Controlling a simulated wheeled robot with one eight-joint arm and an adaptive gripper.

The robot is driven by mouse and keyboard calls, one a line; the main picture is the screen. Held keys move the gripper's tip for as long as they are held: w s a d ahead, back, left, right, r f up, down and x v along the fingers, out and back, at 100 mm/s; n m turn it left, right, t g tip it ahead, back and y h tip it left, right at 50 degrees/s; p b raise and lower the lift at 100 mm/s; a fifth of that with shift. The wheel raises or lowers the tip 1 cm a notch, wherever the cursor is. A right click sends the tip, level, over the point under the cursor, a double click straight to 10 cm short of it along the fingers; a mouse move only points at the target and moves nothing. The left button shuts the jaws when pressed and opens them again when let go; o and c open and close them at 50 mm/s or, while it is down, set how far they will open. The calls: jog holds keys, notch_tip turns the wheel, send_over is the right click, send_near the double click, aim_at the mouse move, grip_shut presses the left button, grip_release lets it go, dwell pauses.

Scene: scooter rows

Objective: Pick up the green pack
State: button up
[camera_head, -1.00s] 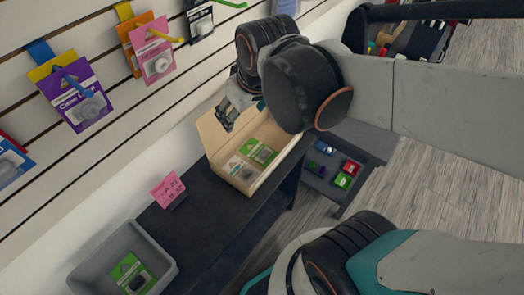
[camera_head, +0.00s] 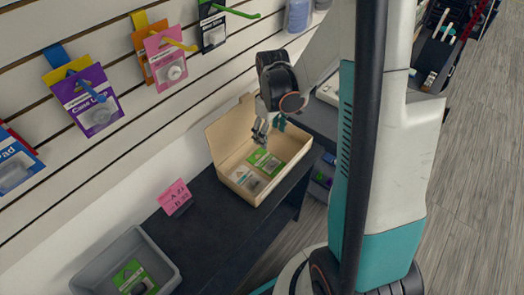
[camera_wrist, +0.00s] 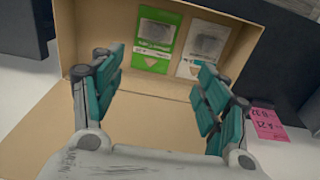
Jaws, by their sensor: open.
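A green pack (camera_head: 265,161) lies flat in an open cardboard box (camera_head: 221,140) on the dark bench. It also shows in the wrist view (camera_wrist: 155,38), green with a white panel and a dark item in it. A white and grey pack (camera_head: 247,180) lies beside it in the box and shows in the wrist view (camera_wrist: 203,46). My gripper (camera_head: 262,131) is over the box, its fingers pointing down toward the green pack. In the wrist view my gripper (camera_wrist: 158,72) is open and empty, apart from both packs. Another green pack (camera_head: 134,277) lies in a grey bin.
The grey bin (camera_head: 90,268) stands at the near end of the bench (camera_head: 200,240). A pink sign (camera_head: 174,197) stands between bin and box, and shows in the wrist view (camera_wrist: 269,124). Hanging packs, such as a purple one (camera_head: 92,103), line the slatted wall.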

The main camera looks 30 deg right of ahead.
jog(key=b, duration=0.3)
send_over(270, 159)
jog(key=f, duration=0.9)
jog(key=shift+s+a+f, duration=0.2)
jog(key=shift+s+a, duration=0.05)
jog(key=shift+s, duration=0.05)
jog(key=f+b, duration=0.1)
jog(key=f, duration=0.2)
jog(key=f+b, duration=0.1)
jog(key=f, duration=0.1)
jog(key=shift+w+d+f+b, duration=0.1)
jog(key=shift+w+d+b, duration=0.1)
jog(key=shift+d+b, duration=0.1)
jog(key=c, duration=1.2)
